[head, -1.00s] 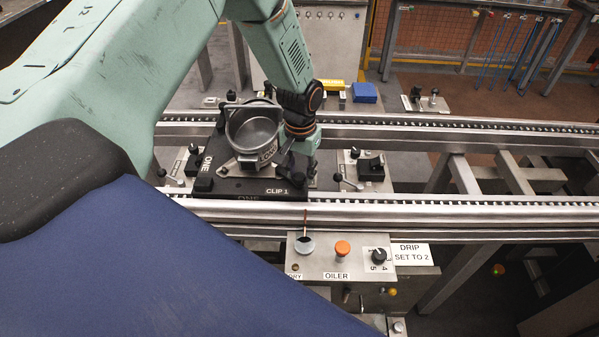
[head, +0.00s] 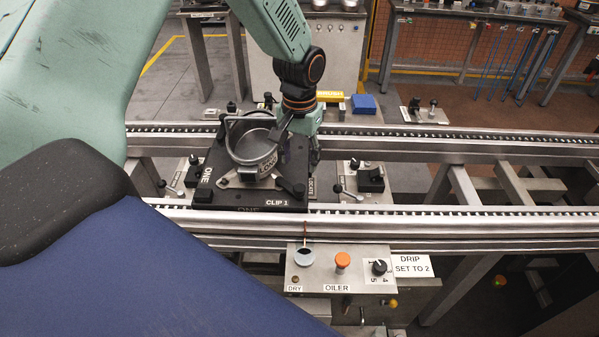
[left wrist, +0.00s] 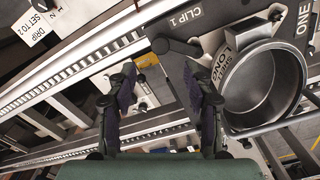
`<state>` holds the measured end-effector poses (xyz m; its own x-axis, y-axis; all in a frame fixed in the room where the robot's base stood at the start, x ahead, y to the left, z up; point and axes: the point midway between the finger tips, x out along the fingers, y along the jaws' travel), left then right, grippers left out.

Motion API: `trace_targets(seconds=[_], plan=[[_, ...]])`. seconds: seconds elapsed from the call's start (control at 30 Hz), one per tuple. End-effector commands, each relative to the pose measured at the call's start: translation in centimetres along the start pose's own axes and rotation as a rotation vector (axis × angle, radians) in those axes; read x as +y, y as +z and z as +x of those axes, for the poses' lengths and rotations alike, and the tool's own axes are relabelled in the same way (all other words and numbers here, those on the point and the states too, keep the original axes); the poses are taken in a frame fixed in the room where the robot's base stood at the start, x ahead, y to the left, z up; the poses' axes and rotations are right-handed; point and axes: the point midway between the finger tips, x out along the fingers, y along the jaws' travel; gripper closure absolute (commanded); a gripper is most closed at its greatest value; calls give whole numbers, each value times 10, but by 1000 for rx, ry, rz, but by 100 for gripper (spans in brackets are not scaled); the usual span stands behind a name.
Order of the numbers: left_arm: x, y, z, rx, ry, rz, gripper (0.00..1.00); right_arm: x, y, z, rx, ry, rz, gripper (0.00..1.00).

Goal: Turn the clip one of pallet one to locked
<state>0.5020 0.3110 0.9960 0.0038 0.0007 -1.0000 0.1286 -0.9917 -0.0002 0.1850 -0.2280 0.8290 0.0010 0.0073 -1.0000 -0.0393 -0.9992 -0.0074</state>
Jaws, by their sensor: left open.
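Pallet one (head: 235,195) is a dark plate marked ONE and CLIP 1, lying across the conveyor rails. A metal cup (head: 252,150) stands on it. Clip one (head: 291,187) is a small black lever at the plate's near right corner. It also shows in the left wrist view (left wrist: 180,47), just beyond the fingertips. My left gripper (head: 302,150) is over the plate's right side, behind the clip. In the left wrist view its dark fingers (left wrist: 160,80) are spread, with nothing between them. I cannot tell whether they touch the plate. My right gripper is not in view.
An oiler panel (head: 315,272) with an orange button and a knob stands in front of the near rail (head: 450,222). Black knob units (head: 370,180) flank the pallet between the rails. The rails to the right are clear. A blue block (head: 364,103) lies behind the far rail.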

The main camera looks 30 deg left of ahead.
Motion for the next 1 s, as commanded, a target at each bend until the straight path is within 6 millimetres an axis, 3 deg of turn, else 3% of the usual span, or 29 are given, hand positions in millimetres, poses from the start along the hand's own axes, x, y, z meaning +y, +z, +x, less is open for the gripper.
trace_targets(seconds=[0.23, 0.8, 0.9, 1.0], plan=[[0, 0, -27, 1, 0, 0, 49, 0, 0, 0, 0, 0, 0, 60], [0, 0, -30, 0, 0, -1, 49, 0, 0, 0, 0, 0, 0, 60], [3, 5, -22, -4, 4, 4, 49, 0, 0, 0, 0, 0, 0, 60], [13, 22, 8, -13, 19, 18, 49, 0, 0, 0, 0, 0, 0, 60]])
